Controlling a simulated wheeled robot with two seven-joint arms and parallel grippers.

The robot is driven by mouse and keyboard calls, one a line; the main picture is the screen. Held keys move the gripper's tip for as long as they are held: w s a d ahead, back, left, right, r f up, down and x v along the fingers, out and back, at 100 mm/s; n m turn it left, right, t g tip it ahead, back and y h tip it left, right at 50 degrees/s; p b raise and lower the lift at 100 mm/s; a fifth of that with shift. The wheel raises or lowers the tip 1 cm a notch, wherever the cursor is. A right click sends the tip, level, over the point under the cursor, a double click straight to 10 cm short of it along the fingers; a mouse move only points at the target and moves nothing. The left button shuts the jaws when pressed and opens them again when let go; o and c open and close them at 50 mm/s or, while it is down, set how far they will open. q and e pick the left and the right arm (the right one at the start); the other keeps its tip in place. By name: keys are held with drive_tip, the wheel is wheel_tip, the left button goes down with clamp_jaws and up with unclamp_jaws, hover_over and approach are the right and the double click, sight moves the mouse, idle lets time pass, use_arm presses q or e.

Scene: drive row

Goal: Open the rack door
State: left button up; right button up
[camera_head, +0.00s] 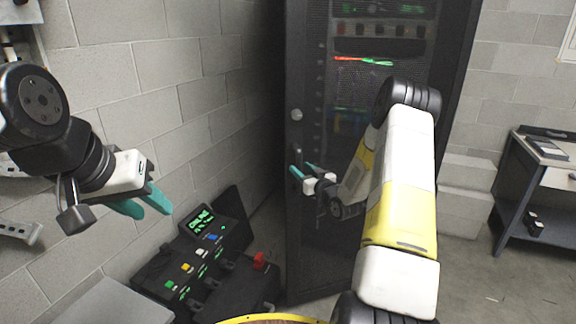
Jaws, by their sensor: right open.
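The rack (300,230) is a tall black cabinet in the middle of the head view. Its dark see-through door (345,262) appears closed, with lit equipment showing behind it. A dark handle (296,158) is on the door's left edge, below a round pale knob (296,115). My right gripper (304,170) is open, its teal fingertips close to the handle. I cannot tell whether they touch it. My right arm covers part of the door. My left gripper (146,206) is open and empty at the left, in front of the block wall, away from the rack.
A black control console (232,283) with a green screen and coloured buttons stands on the floor left of the rack. A dark workbench (520,185) is at the right. Grey block walls (120,60) close in the left side. Floor (480,285) is clear at the lower right.

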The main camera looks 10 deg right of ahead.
drive_tip(key=shift+x, duration=1.3)
clamp_jaws()
idle(0.5)
